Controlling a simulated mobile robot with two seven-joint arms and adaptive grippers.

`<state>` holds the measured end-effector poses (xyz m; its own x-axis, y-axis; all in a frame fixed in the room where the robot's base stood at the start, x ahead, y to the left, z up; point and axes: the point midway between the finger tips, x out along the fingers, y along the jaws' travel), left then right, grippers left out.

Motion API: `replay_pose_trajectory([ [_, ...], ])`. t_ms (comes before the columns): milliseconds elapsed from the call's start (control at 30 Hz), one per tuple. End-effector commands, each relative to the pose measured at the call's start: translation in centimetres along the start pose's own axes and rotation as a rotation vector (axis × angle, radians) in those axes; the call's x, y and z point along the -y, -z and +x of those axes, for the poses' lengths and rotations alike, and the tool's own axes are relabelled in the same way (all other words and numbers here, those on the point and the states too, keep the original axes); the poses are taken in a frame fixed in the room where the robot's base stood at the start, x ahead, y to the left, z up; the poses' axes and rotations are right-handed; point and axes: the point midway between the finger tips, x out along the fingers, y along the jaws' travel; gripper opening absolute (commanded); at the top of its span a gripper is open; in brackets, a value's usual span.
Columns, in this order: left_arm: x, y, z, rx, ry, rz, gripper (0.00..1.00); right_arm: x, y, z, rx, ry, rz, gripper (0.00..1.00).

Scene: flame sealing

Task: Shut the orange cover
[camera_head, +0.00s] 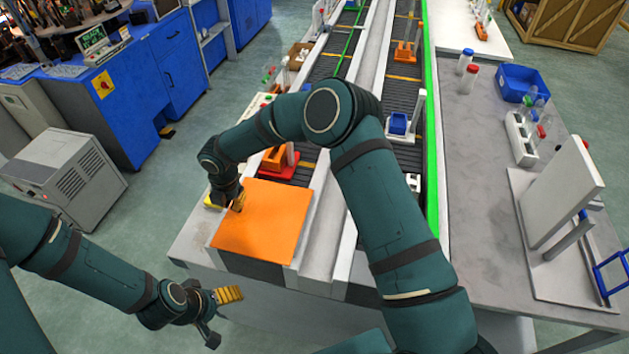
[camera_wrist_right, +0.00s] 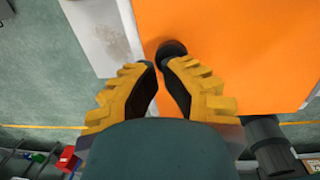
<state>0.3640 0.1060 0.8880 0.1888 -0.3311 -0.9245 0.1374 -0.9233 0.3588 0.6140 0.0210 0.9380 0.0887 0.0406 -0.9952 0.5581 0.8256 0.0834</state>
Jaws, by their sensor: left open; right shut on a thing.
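The orange cover (camera_head: 262,228) is a flat square panel over the near end of the left conveyor. It also fills the upper right of the right wrist view (camera_wrist_right: 250,50). My right gripper (camera_head: 238,203) is at the panel's left edge. In the right wrist view its yellow fingers (camera_wrist_right: 163,68) are closed on a round black knob (camera_wrist_right: 171,48) at the cover's edge. I cannot tell whether the cover lies fully flat. My left gripper (camera_head: 226,296) is low at the left, apart from the cover, open and empty.
An orange-red holder (camera_head: 280,162) stands on the conveyor just behind the cover. A grey table (camera_head: 480,220) with a blue bin (camera_head: 521,83) and tube racks is at the right. A grey cabinet (camera_head: 65,180) stands at the left. Open floor lies between the cabinet and the conveyor.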

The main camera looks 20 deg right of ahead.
Motion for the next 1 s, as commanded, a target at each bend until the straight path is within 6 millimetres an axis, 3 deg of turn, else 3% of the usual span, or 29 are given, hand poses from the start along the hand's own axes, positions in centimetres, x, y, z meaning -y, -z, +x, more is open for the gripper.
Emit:
replay_pose_trajectory([
  [567,0.1,0.0,0.1,0.000,0.000,0.000,0.81,0.1,0.3,-0.1,-0.006,0.003,-0.001,0.00],
  [667,0.0,0.0,0.1,0.000,0.000,0.000,0.81,0.1,0.2,-1.4,-0.005,0.002,0.000,0.00],
  [1000,0.0,0.0,0.1,0.000,0.000,0.000,0.81,0.1,0.1,-8.5,0.002,-0.003,0.000,0.00],
])
